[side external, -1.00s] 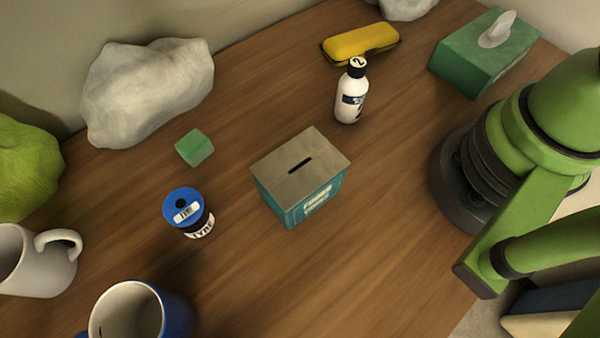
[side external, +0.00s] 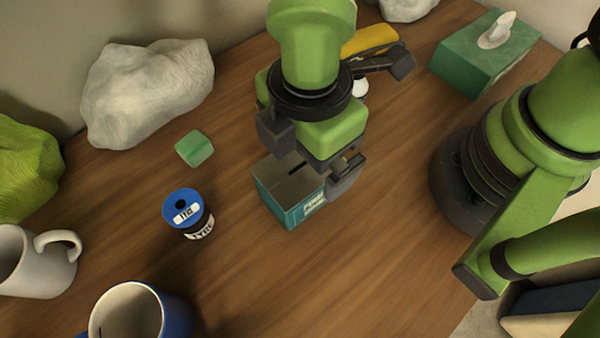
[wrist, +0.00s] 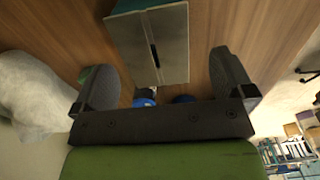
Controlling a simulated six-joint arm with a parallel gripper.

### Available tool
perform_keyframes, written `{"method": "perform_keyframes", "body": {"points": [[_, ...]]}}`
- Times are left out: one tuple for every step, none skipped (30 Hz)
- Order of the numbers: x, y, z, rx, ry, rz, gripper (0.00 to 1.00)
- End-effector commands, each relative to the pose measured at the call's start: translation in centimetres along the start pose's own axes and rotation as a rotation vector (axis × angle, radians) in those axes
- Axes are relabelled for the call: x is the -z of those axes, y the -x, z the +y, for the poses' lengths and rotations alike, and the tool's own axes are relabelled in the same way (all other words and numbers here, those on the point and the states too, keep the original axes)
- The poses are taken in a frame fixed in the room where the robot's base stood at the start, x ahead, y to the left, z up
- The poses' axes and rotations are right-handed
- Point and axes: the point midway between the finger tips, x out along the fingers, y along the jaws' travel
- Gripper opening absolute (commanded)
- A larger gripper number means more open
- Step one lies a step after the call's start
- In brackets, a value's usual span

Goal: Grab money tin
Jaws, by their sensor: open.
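The money tin (side external: 292,205) is a teal box with a grey-brown slotted top and a pale label, upright on the wooden table. My gripper (side external: 310,165) is above it in the side external view, hiding the back and right of its top. In the wrist view the tin (wrist: 150,45) shows its slotted top ahead of and between the fingers of my gripper (wrist: 165,85). The jaws are open with nothing held, and a gap shows on each side of the tin. I cannot tell the exact height between fingertips and tin.
A blue-lidded jar (side external: 185,208) and a green block (side external: 194,148) stand left of the tin. A blue mug (side external: 135,312) and white mug (side external: 35,262) are at lower left. A yellow case (side external: 370,40) and a green tissue box (side external: 475,60) are behind.

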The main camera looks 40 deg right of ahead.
Motion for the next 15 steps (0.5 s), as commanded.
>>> {"method": "perform_keyframes", "body": {"points": [[-0.1,-0.6,0.0,0.002,-0.001,-0.002,1.00],[-0.1,-0.8,0.0,0.002,-0.003,-0.002,1.00],[0.0,-1.0,0.0,0.002,-0.004,-0.001,1.00],[0.0,-1.2,0.0,0.001,-0.004,-0.001,1.00],[0.0,-1.4,0.1,0.001,-0.004,-0.001,1.00],[0.1,-1.8,0.1,0.002,-0.005,-0.002,1.00],[0.1,-2.2,0.2,0.002,-0.005,-0.002,1.00],[0.2,-2.6,0.3,0.002,-0.004,-0.002,1.00],[0.3,-3.2,0.4,0.002,-0.004,-0.003,1.00],[0.4,-3.7,0.5,0.003,-0.004,-0.003,1.00],[0.5,-4.1,0.6,0.003,-0.004,-0.003,1.00],[0.5,-4.7,0.6,0.003,-0.004,-0.003,1.00],[0.5,-5.0,0.6,0.003,-0.005,-0.003,1.00],[0.5,-5.4,0.6,0.003,-0.005,-0.002,1.00],[0.5,-5.7,0.6,0.002,-0.005,-0.001,1.00]]}}
